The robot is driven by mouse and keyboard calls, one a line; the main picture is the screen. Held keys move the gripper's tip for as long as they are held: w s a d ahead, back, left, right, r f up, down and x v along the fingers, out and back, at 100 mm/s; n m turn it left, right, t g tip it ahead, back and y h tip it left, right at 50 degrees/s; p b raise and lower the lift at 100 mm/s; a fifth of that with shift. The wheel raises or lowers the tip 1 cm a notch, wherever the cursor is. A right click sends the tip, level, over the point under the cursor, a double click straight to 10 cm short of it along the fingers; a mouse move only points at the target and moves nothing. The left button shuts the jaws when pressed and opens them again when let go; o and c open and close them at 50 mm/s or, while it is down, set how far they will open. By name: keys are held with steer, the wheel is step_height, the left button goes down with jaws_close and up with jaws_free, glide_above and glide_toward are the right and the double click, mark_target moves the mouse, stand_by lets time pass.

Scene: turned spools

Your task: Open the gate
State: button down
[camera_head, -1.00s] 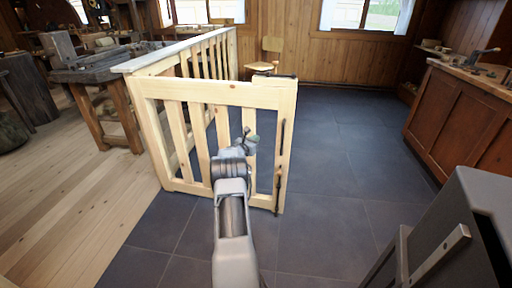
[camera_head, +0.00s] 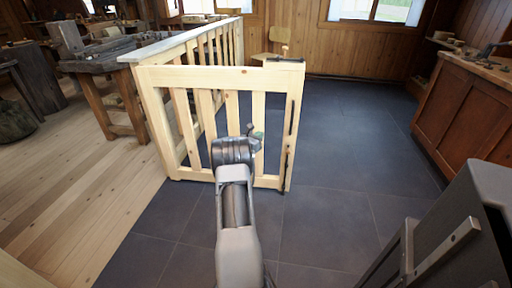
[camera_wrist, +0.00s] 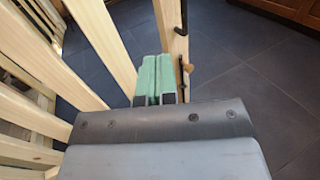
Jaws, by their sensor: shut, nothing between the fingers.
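The gate (camera_head: 218,78) is a pale wooden frame with upright slats, standing across the middle of the head view. Its right upright carries dark metal fittings (camera_head: 291,118). In the wrist view the gate's slats (camera_wrist: 104,45) lie to the left, and its end upright (camera_wrist: 171,38) with dark fittings is ahead and right. My gripper (camera_wrist: 154,72) has green fingers pressed together and empty, close to the gate. In the head view my gripper (camera_head: 257,134) overlaps the slats; contact cannot be told.
A pale railing (camera_head: 190,45) runs back from the gate's left end. A workbench (camera_head: 105,65) stands at left, a wooden cabinet (camera_head: 465,105) at right. Dark tiled floor (camera_head: 355,150) is clear right of the gate.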

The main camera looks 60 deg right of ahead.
steer(key=s+a+p, duration=0.1)
steer(key=s+a, duration=0.2)
steer(key=a, duration=0.5)
steer(key=shift+a, duration=0.25)
steer(key=w+a+r+m+g+y+p, duration=0.15)
steer(key=a+r+m+y+p, duration=0.25)
steer(key=a+r+m+p, duration=0.95)
steer(key=s+a+r+m+t+y+p, duration=0.1)
steer(key=a+r+y+p, duration=0.3)
steer(key=a, duration=0.9)
steer(key=s+a+r+m+t+y+p, duration=0.1)
steer(key=a+r+t+y+p, duration=0.3)
steer(key=a+r, duration=0.7)
steer(key=s+a+r+m+t+y+p, duration=0.1)
steer(key=a+r+y+p, duration=0.3)
steer(key=a, duration=1.1)
step_height(320, 180, up, 4)
steer(key=shift+s+a+f+t+y, duration=0.1)
steer(key=shift+s+a+t+y, duration=0.2)
steer(key=shift+s+t+y, duration=0.55)
steer(key=shift+w+d, duration=0.1)
steer(key=shift+w, duration=0.05)
